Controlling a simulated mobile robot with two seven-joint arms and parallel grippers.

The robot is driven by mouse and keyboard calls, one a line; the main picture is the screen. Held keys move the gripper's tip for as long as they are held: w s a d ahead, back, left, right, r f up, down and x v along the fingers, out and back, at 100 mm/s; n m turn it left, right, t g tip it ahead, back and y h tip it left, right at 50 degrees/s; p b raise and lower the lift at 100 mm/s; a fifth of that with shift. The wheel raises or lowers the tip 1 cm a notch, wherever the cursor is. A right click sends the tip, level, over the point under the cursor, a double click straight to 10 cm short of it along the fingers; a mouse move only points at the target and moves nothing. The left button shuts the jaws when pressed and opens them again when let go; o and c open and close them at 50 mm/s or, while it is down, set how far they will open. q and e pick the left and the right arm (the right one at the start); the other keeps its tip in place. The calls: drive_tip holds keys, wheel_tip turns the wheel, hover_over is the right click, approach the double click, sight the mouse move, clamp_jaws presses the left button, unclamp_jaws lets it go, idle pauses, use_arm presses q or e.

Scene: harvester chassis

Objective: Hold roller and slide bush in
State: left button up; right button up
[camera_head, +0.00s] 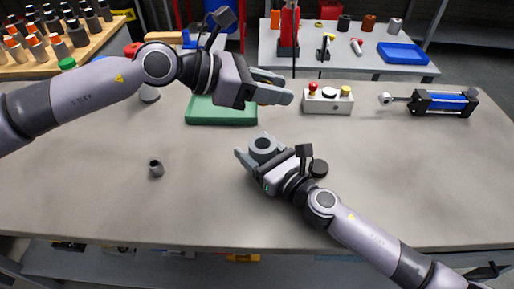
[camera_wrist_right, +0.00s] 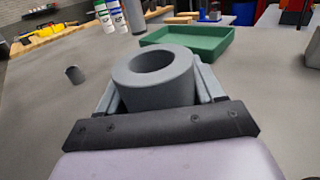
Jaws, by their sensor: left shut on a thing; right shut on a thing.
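The roller (camera_head: 263,145) is a thick grey ring with a round open bore. My right gripper (camera_head: 260,152) is shut around it above the table, with the bore facing up. In the right wrist view the roller (camera_wrist_right: 154,78) sits between the two fingers and its bore looks empty. My left gripper (camera_head: 277,88) is above and beyond the roller, apart from it. It is shut on a small brass-coloured piece, probably the bush (camera_head: 268,96), mostly hidden by the fingers.
A small grey hollow cylinder (camera_head: 156,169) stands on the table at left. A green tray (camera_head: 222,115) lies behind the roller. A button box (camera_head: 328,100) and a blue cylinder actuator (camera_head: 443,102) are at the back right. The table front is clear.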

sight(269, 138)
use_arm(q)
drive_tip(key=shift+f, duration=4.95)
drive_tip(key=shift+f, duration=1.05)
drive_tip(key=o, duration=1.2)
drive_tip(key=shift+c, duration=0.2)
drive_tip(key=shift+a, duration=0.1)
drive_tip(key=v, duration=1.2)
drive_tip(key=shift+r, duration=0.2)
